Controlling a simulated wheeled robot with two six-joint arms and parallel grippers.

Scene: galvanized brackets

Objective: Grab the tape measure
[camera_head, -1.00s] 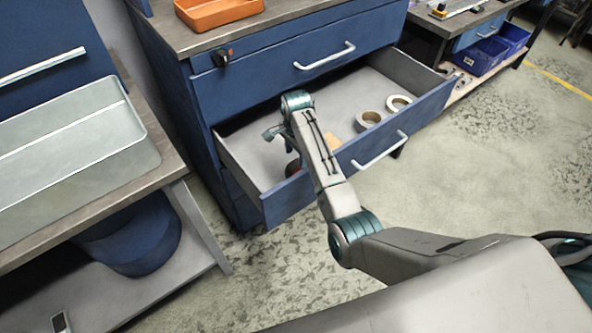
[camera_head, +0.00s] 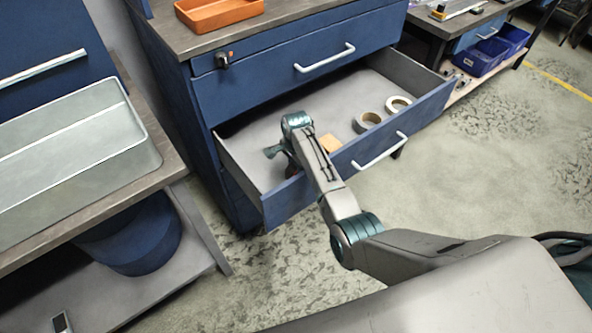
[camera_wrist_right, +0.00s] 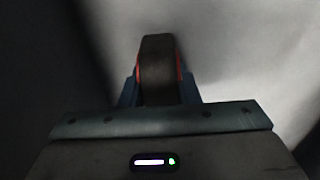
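The tape measure (camera_wrist_right: 158,70) shows in the right wrist view as a dark, rounded body with red sides, standing between the two fingers of my right gripper (camera_wrist_right: 159,90). The fingers lie close along both its sides; whether they press on it cannot be told. In the head view a small dark red part of the tape measure (camera_head: 292,170) shows near the front left of the open drawer (camera_head: 240,150), mostly hidden by my right gripper (camera_head: 280,155) and arm. My left gripper is out of view.
Two tape rolls, one grey (camera_head: 367,121) and one pale (camera_head: 398,104), lie in the drawer's right part. A tan block (camera_head: 329,143) lies beside my arm. The drawer front with its handle (camera_head: 380,151) stands close under my arm. An orange tray (camera_head: 220,12) sits on the cabinet top.

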